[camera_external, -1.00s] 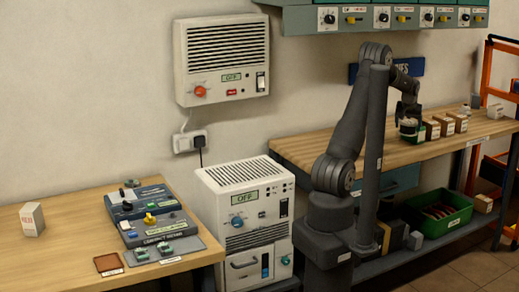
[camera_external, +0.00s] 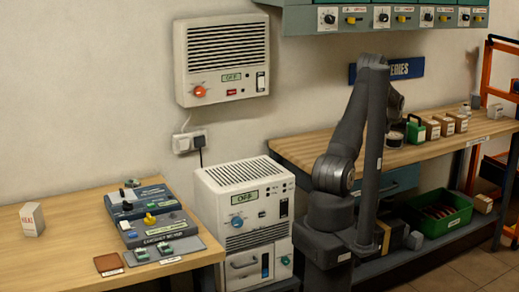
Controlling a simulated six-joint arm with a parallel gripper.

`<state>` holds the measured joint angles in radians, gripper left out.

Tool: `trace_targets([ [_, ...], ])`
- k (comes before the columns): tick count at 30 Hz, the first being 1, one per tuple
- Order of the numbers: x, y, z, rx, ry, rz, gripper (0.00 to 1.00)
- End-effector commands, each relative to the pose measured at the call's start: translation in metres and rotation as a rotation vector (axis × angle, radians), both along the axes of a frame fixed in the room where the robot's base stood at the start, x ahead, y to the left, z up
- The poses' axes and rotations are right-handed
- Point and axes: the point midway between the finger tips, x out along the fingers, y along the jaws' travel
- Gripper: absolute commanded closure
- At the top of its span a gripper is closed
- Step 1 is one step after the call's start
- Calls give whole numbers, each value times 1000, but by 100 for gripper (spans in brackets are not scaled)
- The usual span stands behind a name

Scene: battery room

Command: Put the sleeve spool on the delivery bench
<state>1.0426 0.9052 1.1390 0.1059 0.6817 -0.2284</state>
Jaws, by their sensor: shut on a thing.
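My gripper (camera_external: 394,118) hangs over the left part of the right wooden bench (camera_external: 303,150), partly hidden behind my arm. It is shut on a small round pale spool with a dark top (camera_external: 395,140), which I take to be the sleeve spool. The fingertips are too small and dark to make out. I cannot tell whether the spool touches the bench top. A left wooden bench (camera_external: 70,262) stands across the white floor unit from it. No readable label shows which bench is the delivery bench.
A green item (camera_external: 415,131) and several brown boxes (camera_external: 447,125) stand right of the spool. The left bench holds a dark tester panel (camera_external: 150,215), a white box (camera_external: 32,219) and a brown pad (camera_external: 108,264). The white floor unit (camera_external: 244,205) stands between the benches. A green bin (camera_external: 440,214) is below.

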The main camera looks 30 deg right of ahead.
Motion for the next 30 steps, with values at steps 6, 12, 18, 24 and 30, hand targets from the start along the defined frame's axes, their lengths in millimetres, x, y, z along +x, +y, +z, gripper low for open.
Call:
trace_targets([
  [6, 0, 0, -4, 1, 1, 0, 16],
  [12, 0, 0, -3, 1, 1, 0, 0],
  [18, 0, 0, 2, -1, -1, 0, 0],
  [24, -8, 9, 29, -2, -1, 0, 0],
  [30, -19, 22, 67, -3, -1, 0, 0],
])
